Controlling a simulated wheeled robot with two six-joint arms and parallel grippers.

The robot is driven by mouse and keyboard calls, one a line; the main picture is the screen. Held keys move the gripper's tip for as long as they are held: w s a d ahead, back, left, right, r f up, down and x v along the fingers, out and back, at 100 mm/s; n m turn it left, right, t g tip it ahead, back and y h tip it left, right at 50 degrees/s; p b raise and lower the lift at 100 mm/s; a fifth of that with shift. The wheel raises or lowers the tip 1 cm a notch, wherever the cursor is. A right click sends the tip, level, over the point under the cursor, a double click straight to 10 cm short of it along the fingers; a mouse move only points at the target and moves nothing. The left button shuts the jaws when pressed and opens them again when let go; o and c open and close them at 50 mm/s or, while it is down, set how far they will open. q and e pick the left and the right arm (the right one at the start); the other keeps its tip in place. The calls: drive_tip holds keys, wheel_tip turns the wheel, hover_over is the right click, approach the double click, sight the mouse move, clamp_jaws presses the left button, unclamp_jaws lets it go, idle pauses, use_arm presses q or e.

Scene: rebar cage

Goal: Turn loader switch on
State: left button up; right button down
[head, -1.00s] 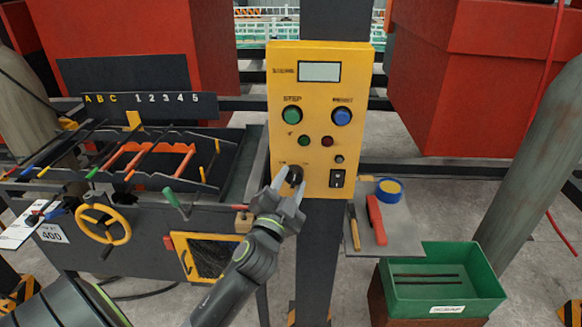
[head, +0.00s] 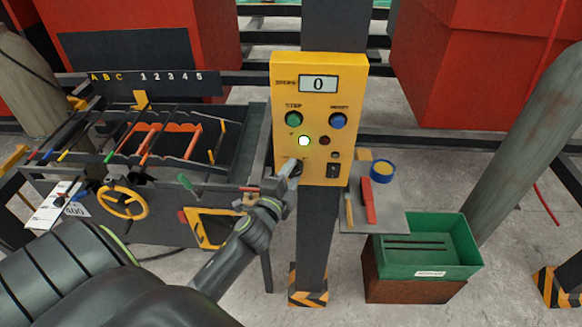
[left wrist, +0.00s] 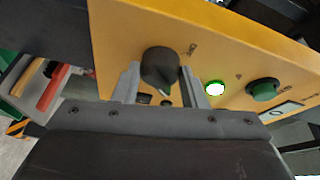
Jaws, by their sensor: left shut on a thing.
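The yellow control panel (head: 312,95) stands on a dark post. My left gripper (head: 293,170) is at its lower left and shut on the black rotary knob, which shows between the fingers in the left wrist view (left wrist: 159,66). In the head view the gripper mostly hides the knob. The display (head: 318,84) reads 0, and the small lamp (head: 303,141) under the green button is lit bright; it also glows in the left wrist view (left wrist: 215,88). My right gripper is not in view.
A green STEP button (head: 294,119), a blue button (head: 338,121), a dark red lamp (head: 325,141) and a black rocker switch (head: 333,171) share the panel. A small shelf (head: 390,215) with tools and a green bin (head: 425,260) stand to the right.

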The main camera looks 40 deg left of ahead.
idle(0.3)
use_arm(q)
drive_tip(key=o, duration=1)
drive_tip(key=shift+c, duration=0.2)
drive_tip(key=s+d+b, duration=0.3)
drive_tip(key=s, duration=1.4)
drive_tip(key=shift+f, duration=0.1)
